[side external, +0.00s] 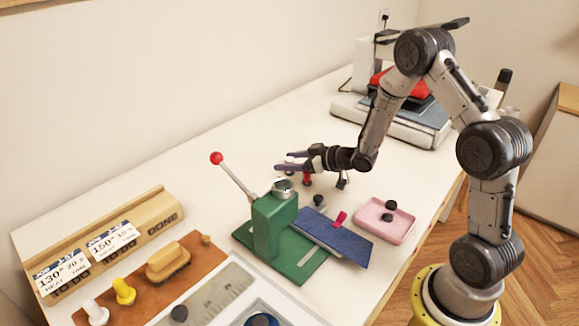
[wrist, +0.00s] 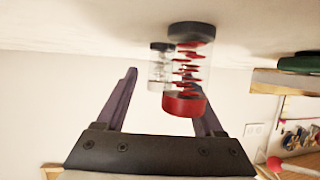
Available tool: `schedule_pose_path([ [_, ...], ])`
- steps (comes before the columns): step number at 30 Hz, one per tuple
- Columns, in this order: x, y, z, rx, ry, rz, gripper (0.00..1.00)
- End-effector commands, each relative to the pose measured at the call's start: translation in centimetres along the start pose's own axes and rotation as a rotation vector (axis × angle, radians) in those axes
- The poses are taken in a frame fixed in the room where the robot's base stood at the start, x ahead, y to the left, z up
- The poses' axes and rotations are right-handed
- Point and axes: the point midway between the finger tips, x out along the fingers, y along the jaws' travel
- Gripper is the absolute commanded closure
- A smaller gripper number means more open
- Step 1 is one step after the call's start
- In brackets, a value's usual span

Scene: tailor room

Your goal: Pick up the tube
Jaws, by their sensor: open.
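In the wrist view, where the tabletop is at the top, a clear tube (wrist: 187,72) has red pieces inside, a red end and a dark end. It hides part of one finger. A second clear tube (wrist: 159,62) with pale contents and a dark end stands just behind it. In the side view, a red-ended tube (side external: 306,180) shows partly under my gripper, and a dark-ended one (side external: 342,182) shows to its right. My gripper (side external: 281,162) is open and empty, reaching left low over the table. Its spread fingers also show in the wrist view (wrist: 160,100).
A green press (side external: 272,225) with a red-knobbed lever (side external: 217,158) stands in front of my gripper. Blue fabric (side external: 340,240) and a pink tray (side external: 378,228) lie to its right. A wooden label rack (side external: 150,215) is at left.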

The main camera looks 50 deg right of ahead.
Motion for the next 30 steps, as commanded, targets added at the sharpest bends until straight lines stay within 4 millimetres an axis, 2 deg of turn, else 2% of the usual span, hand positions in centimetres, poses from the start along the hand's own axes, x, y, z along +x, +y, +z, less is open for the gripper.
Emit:
schedule_pose_path([
  [2,0.0,0.0,0.0,0.0,0.0,0.0,0.31],
  [14,-0.1,0.0,0.0,0.0,0.0,0.0,1.0],
  [25,-0.1,0.0,-0.1,-0.001,0.001,0.0,1.0],
  [30,-0.4,0.1,-1.1,-0.003,0.003,0.001,1.0],
])
